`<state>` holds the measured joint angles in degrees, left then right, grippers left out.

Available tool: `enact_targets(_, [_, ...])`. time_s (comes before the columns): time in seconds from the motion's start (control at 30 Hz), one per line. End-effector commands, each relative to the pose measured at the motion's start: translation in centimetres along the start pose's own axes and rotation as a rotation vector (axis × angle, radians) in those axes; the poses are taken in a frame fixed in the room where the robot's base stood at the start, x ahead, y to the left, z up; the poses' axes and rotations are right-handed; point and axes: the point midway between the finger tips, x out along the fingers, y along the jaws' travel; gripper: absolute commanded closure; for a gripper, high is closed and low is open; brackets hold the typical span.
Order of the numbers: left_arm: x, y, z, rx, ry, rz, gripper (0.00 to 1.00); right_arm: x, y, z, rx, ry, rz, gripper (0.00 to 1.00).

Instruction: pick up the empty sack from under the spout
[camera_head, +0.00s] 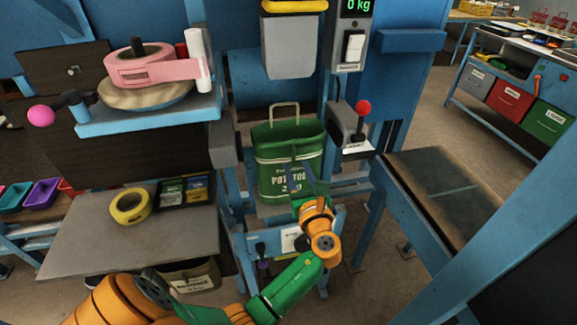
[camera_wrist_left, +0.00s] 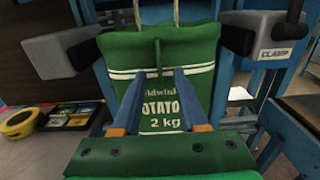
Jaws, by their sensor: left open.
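The green sack (camera_head: 289,150), printed with potato lettering and 2 kg, stands upright below the grey spout (camera_head: 289,47). Its beige handle loop stands up at the top. My left gripper (camera_head: 300,172) is in front of the sack, and its arm comes in from the lower left. In the left wrist view the two blue fingers (camera_wrist_left: 167,85) are apart in front of the sack (camera_wrist_left: 190,62), with the sack's face showing between them. I cannot tell whether the fingertips touch the cloth. My right gripper is not in view.
Grey clamp pads (camera_wrist_left: 62,50) and (camera_wrist_left: 262,35) flank the sack, the right one labelled CLAMP. A red-knobbed lever (camera_head: 362,107) stands right of it. A side table (camera_head: 75,245) with yellow tape is at left; a dark-topped bench (camera_head: 420,165) is at right. The scale display (camera_head: 358,6) reads 0 kg.

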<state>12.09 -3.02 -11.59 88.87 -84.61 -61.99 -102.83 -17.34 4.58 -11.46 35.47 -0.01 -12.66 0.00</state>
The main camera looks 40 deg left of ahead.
Motion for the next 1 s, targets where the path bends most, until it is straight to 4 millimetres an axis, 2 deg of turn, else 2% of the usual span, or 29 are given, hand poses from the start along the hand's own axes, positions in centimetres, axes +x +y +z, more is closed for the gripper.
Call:
enact_targets(0.1, [1.28, 0.04, -0.07, -0.001, 0.002, 0.001, 0.57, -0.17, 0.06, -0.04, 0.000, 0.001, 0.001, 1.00])
enact_targets(0.3, [1.36, 0.02, -0.21, -0.002, 0.003, -0.001, 0.57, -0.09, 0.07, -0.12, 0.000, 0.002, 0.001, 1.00])
enact_targets(0.47, [1.34, 0.02, -0.23, -0.002, 0.003, -0.001, 1.00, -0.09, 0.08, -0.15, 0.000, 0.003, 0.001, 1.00])
enact_targets(1.0, [1.32, 0.02, -0.28, -0.002, 0.005, -0.001, 1.00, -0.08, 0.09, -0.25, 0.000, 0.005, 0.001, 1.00])
